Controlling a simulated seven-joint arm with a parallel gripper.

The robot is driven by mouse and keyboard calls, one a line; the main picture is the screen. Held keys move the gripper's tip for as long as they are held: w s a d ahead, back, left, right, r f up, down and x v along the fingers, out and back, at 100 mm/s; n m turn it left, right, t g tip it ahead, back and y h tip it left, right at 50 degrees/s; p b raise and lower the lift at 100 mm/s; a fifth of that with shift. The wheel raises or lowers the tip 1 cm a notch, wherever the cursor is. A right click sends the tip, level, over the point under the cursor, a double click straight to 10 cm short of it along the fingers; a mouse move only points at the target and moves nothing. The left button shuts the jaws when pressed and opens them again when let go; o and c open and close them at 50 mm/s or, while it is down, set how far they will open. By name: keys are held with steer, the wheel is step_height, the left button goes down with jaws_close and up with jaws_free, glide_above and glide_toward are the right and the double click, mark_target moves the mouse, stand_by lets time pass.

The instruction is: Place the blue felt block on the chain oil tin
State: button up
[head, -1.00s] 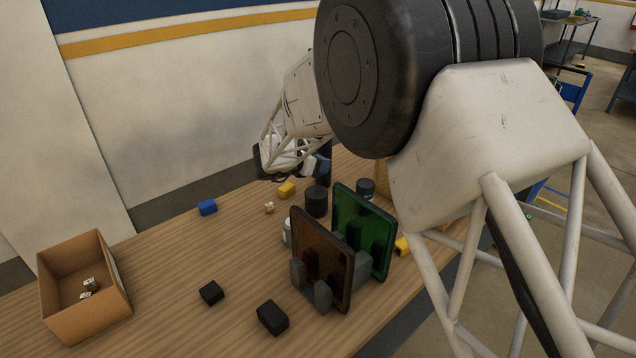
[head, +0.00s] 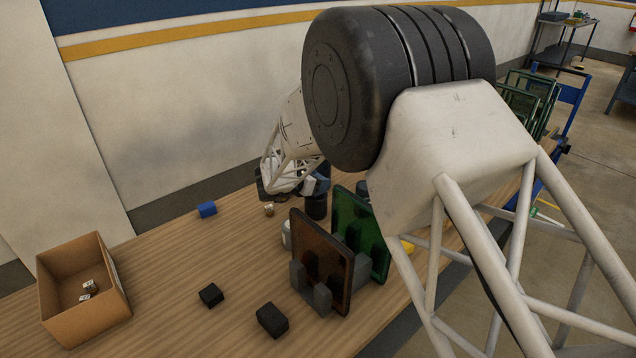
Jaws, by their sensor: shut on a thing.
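My gripper (head: 308,188) is at the far part of the table, jaws pointing down and partly hidden by its own frame. It is shut on a small bluish piece (head: 321,186), which looks like the blue felt block; its outline is hard to make out. A dark round tin (head: 316,208) stands upright just under the gripper; the held piece is over or close to its top, and I cannot tell if they touch. A second dark tin (head: 362,189) stands to the right, partly hidden. No label is readable, so I cannot tell which is the chain oil tin.
Another blue block (head: 207,209) lies on the table at left. An orange panel (head: 320,262) and a green panel (head: 359,228) stand in a rack in front. A cardboard box (head: 84,292) holds small cubes. Two black blocks (head: 211,295) (head: 272,320) lie nearer. The left middle is clear.

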steer(key=shift+f, duration=0.4)
steer(key=shift+f, duration=0.1)
steer(key=o, duration=0.9)
steer(key=v, duration=1.2)
stand_by(0.6)
